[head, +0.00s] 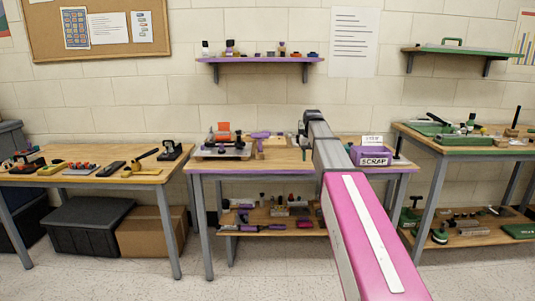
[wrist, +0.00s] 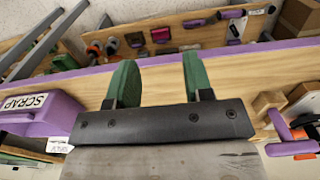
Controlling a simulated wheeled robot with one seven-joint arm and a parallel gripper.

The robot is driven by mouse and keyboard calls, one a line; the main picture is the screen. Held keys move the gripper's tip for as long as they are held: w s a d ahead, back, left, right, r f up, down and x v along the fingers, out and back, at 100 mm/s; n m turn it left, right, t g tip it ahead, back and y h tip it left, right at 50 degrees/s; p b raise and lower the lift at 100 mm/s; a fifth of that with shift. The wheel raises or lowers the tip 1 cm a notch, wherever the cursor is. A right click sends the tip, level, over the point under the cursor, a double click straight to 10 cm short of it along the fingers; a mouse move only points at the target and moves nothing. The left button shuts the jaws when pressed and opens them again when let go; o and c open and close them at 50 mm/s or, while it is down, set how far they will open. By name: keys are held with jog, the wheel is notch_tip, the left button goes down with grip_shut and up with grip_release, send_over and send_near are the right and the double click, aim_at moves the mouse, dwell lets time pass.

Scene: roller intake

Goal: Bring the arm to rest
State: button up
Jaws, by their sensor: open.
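My arm (head: 362,225), pink with a white strip, reaches forward from the lower right of the head view over the middle table. Its dark end is above the table top, and the fingers are hard to make out there. In the wrist view my gripper (wrist: 157,68) has two green fingers well apart, with nothing between them. They are over the wooden middle table (wrist: 155,88), close to its purple front edge. I cannot tell the exact height above the wood.
A purple SCRAP bin (head: 370,156) stands right of my arm; a purple-handled tool (head: 260,135) and a tray of parts (head: 222,150) lie to its left. A purple wall shelf (head: 260,60) hangs behind. Side tables stand left (head: 150,178) and right (head: 440,148), with floor gaps between.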

jog(key=s+f, duration=3)
jog(key=f, duration=0.2)
jog(key=shift+s, duration=0.2)
